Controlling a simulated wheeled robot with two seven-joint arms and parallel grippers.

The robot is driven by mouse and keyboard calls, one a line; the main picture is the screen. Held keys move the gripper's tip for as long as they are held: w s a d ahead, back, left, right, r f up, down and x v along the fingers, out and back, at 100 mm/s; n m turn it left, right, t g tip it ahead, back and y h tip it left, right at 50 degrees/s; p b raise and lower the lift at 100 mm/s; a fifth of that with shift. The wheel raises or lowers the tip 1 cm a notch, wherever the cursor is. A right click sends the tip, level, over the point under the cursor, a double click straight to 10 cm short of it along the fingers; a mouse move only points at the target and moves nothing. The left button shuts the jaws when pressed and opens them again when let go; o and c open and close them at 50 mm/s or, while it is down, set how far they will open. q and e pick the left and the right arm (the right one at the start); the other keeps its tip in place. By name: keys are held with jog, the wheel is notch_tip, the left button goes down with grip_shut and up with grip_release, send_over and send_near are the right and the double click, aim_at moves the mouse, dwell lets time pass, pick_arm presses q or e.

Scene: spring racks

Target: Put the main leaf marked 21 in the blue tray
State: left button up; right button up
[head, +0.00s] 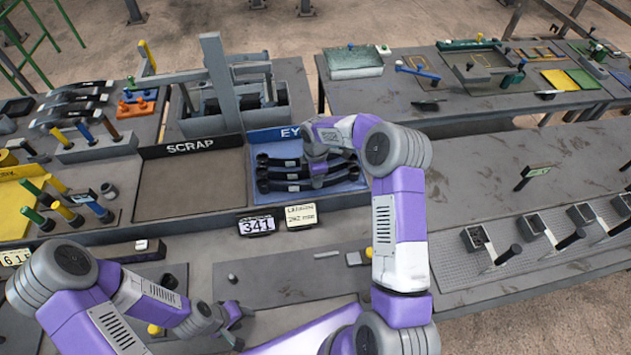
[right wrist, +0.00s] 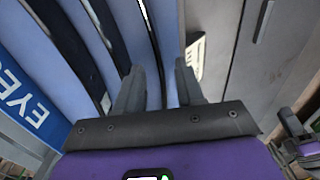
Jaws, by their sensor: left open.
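The blue tray (head: 268,138), lettered "EY…" on its rim, holds several dark curved leaves (head: 284,187) with pale marks. The marks are too small to read, so I cannot tell which leaf is 21. My right gripper (head: 318,176) is low over the tray's right part. In the right wrist view its two fingers (right wrist: 158,88) are apart, with the thin dark edge of a leaf (right wrist: 155,45) running between them. I cannot tell whether it touches either finger. My left gripper (head: 240,316) is open and empty over the near bench.
A dark tray marked SCRAP (head: 190,190) stands left of the blue tray. More dark leaves (head: 75,97) lie on the bench at far left. A grey press-like frame (head: 222,85) stands behind. Cards, one reading 341 (head: 257,226), stand in front. The right bench has free room.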

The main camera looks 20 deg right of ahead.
notch_tip(320, 180, up, 9)
dwell(0.3)
jog(key=shift+s+f, duration=0.1)
dwell(0.4)
